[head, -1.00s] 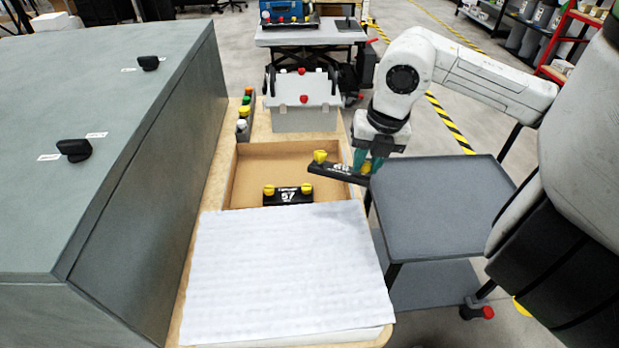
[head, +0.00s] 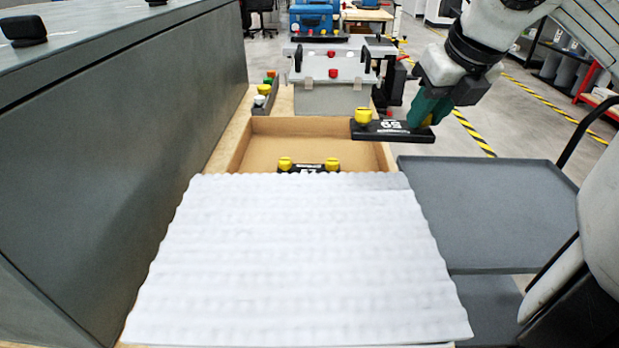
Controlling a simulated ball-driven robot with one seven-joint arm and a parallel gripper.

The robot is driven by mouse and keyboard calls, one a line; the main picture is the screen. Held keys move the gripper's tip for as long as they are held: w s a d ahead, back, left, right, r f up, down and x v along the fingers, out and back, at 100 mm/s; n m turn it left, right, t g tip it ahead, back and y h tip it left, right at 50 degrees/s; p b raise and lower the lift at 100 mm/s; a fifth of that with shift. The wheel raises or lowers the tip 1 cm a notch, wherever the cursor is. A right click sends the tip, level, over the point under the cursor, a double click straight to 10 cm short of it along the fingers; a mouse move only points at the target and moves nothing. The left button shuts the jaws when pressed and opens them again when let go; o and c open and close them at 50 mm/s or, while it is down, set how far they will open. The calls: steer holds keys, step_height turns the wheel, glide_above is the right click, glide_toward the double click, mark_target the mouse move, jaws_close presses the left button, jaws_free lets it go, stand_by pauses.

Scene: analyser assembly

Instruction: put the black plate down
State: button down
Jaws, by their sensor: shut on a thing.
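The black plate (head: 391,131) has white markings and a yellow knob (head: 362,116) at its left end. My gripper (head: 424,112), with green fingers, is shut on the plate's right end. The plate hangs roughly level above the right back part of the wooden tray (head: 254,161). A second black plate (head: 308,168) with two yellow knobs lies in the tray. The front of that plate is hidden behind the white padded sheet (head: 290,262).
A grey cart (head: 490,208) stands at the right, its top clear. A grey cabinet (head: 120,130) walls the left side. A grey-white box (head: 331,90) and a row of coloured buttons (head: 265,90) stand behind the tray. The white sheet is bare.

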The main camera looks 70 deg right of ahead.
steer(key=shift+s+a+f+b, duration=0.1)
steer(key=shift+f+b, duration=0.15)
steer(key=shift+b, duration=0.15)
steer(key=shift+w, duration=0.25)
steer(key=w+d+f+b, duration=0.1)
steer(key=w+d+f, duration=0.1)
steer(key=w+f, duration=0.1)
steer(key=w+d+f, duration=0.2)
steer(key=w+d, duration=0.1)
steer(key=w+d+f+b, duration=0.1)
steer(key=w+d+f, duration=0.1)
steer(key=w+f, duration=0.1)
steer(key=shift+w+d+f+b, duration=0.15)
steer(key=shift+w+f+b, duration=0.2)
steer(key=shift+w, duration=0.2)
steer(key=shift+a+b+x, duration=0.2)
steer(key=shift+b+x, duration=0.15)
steer(key=shift+x, duration=0.65)
steer(key=shift+a+b+x, duration=0.15)
steer(key=shift+b+x, duration=0.2)
steer(key=shift+x, duration=0.7)
steer(key=shift+s+f, duration=0.1)
steer(key=shift+f, duration=0.2)
steer(key=c, duration=1.2)
jaws_free()
